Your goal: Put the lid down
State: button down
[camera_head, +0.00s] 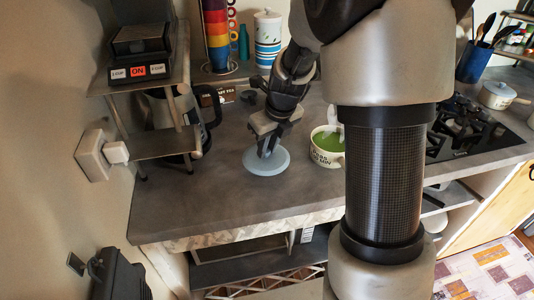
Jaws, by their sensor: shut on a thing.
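The lid (266,162) is a pale blue-grey disc at the middle of the grey counter. My gripper (267,150) points down over it, shut on its top part; the fingers hide the grip point. The lid looks level and close to the counter top; I cannot tell whether it touches it. A white mug (320,160) with dark lettering and green contents stands just right of the lid, apart from it and partly behind my arm.
A metal rack (160,146) with a coffee machine (139,52) stands at the left. Stacked coloured cups (217,38) and a striped canister (268,42) are at the back. A black hob (470,135) is at the right. The counter in front of the lid (225,205) is clear.

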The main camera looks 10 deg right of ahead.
jog(key=shift+f, duration=0.9)
jog(key=shift+f, duration=0.1)
jog(key=c, duration=1.6)
grip_release()
